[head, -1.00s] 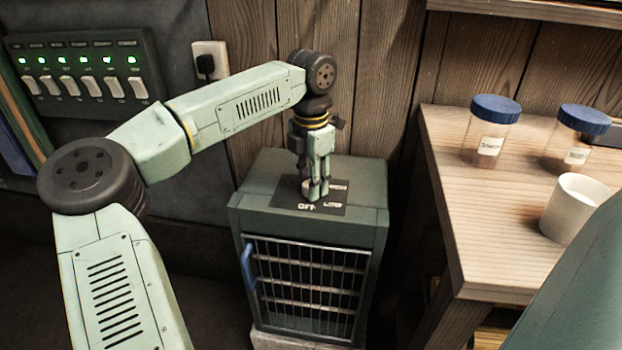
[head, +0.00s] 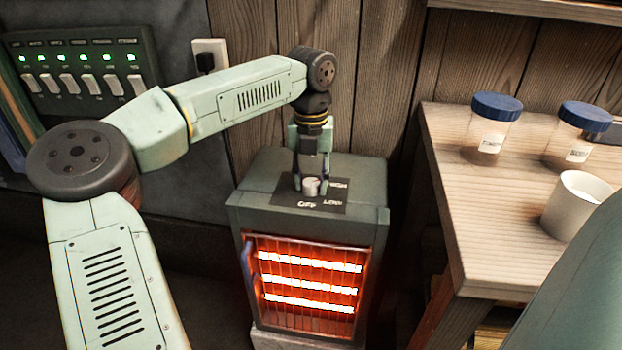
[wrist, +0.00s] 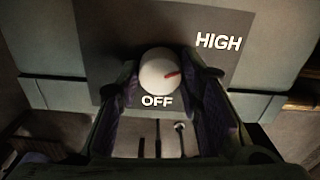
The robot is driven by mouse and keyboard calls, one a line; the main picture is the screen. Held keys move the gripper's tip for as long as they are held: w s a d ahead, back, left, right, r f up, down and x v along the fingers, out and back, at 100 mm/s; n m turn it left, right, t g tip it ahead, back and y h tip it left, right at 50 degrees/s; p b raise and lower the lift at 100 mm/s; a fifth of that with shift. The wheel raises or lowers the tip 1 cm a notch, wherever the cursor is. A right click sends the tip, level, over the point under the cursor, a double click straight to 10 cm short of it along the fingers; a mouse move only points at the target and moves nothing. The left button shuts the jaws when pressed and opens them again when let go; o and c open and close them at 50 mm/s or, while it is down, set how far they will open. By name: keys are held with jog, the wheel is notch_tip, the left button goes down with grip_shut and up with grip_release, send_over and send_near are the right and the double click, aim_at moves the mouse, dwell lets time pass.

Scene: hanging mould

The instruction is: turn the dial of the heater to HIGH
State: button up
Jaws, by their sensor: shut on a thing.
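The heater (head: 260,222) is a dark green box with a front grille, and its bars (head: 308,282) glow orange. On its top plate is a small white dial (head: 311,187), also in the wrist view (wrist: 155,68). The dial's red mark points right and slightly up, roughly toward the HIGH label (wrist: 218,41). The OFF label (wrist: 157,101) is at the dial's near side. The LOW label (head: 332,202) shows in the head view but not in the wrist view. My gripper (head: 311,177) points down with its fingers on both sides of the dial, shut on it.
A wooden table (head: 450,195) stands to the right with a white mug (head: 568,212) and two blue-lidded jars (head: 490,130). A switch panel (head: 80,75) with green lights and a wall outlet (head: 208,58) are at the back left. A plank wall stands behind the heater.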

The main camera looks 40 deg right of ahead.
aim_at(311, 182)
jog(key=shift+n, duration=0.4)
jog(key=o, duration=1.2)
jog(key=shift+r, duration=0.1)
notch_tip(311, 182, up, 12)
jog(key=shift+f, duration=0.1)
dwell(0.3)
